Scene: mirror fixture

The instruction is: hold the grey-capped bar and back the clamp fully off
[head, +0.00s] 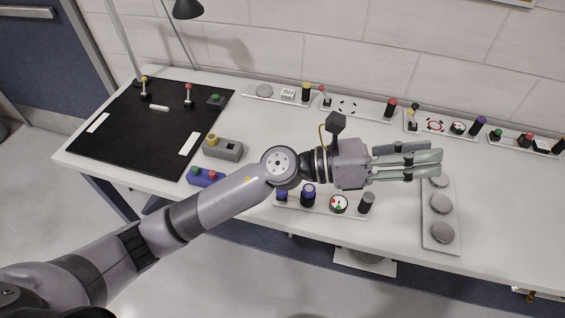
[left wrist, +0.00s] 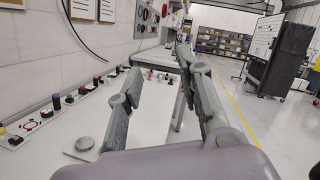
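My left gripper (head: 408,160) reaches in from the left over the right half of the white table. In the left wrist view its two fingers (left wrist: 160,66) stand apart with nothing between them. Below it in the head view, a short upright post with a dark grey cap (head: 367,203) stands at the right end of a front plate (head: 352,214). The fingers are not touching it. I cannot tell whether this is the grey-capped bar, and I see no clear clamp. A plate with grey round knobs (head: 429,241) lies partly under the fingertips. My right gripper is not in view.
A black mat (head: 150,125) with levers lies left. A grey box (head: 222,148) and blue box (head: 206,178) sit near my arm.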

